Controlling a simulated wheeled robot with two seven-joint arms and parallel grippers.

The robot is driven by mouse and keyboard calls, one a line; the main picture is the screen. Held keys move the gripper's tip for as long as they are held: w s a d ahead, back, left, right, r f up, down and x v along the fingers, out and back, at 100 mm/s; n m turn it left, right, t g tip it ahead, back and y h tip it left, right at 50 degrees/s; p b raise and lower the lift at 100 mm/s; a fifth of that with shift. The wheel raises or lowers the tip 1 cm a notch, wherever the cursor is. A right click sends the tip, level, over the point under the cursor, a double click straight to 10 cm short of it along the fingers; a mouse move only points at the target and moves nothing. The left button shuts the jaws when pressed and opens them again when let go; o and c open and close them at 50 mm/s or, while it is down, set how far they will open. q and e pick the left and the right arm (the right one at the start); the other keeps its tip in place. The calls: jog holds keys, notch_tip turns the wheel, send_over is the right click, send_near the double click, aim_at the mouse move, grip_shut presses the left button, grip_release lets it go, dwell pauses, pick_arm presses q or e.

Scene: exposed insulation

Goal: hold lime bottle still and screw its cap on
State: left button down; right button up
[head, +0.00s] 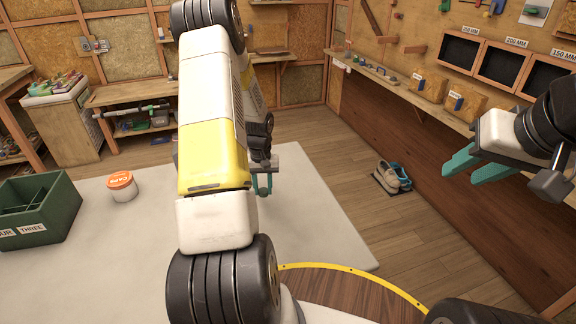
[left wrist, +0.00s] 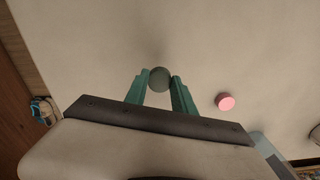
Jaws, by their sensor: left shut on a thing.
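My left gripper (head: 263,188) is low over the pale table, partly hidden behind my left arm. In the left wrist view its teal fingers are closed on a round, dark grey-green thing (left wrist: 159,79), seen end-on. I cannot tell its full shape or whether it is the lime bottle. A small pink round thing (left wrist: 225,101) stands apart to the right of the fingers. I cannot tell whether it is a cap. My right gripper (head: 461,175) is open and empty at the right, away from the table. No clearly lime bottle shows in the head view.
A white tub with an orange lid, marked CAPS (head: 121,186), stands on the pale table (head: 310,225). A green divided crate (head: 62,215) is at the left. Shoes (head: 392,177) lie on the floor beside the right bench. The table's right part is clear.

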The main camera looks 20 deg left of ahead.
pick_arm(q)
jog(key=s, duration=0.5)
jog(key=shift+s+a+r, duration=0.3)
jog(key=shift+s+a, duration=0.05)
jog(key=shift+s, duration=0.05)
jog(key=w+d+r+m, duration=0.1)
jog(key=d+r+m, duration=0.1)
jog(key=d, duration=0.7)
jog(key=w+d+r+m, duration=0.1)
jog(key=d+r+m, duration=0.1)
jog(key=d+r, duration=0.3)
jog(key=d, duration=0.3)
jog(key=shift+w+d+r, duration=0.25)
jog(key=shift+w+d, duration=0.15)
